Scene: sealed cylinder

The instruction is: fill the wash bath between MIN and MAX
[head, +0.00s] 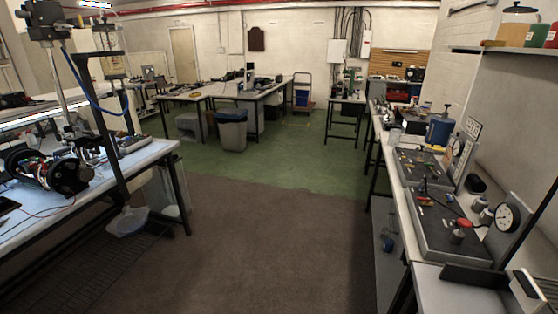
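I cannot pick out a wash bath for certain, and no MIN or MAX marks can be read. A clear, box-like container (166,190) stands under the left bench; I cannot tell whether it holds liquid. A pale, shallow basin or bag (127,221) lies on the floor in front of it. A blue canister-like vessel (439,130) with a dark top stands upright on the right bench. My gripper is not in view.
The left bench (150,155) carries a cylindrical device (65,175) and a black stand. The right bench (398,210) holds dark tool trays (432,215) and a round gauge (507,217). A grey bin (232,130) stands by the far tables. The brown floor (250,240) between is clear.

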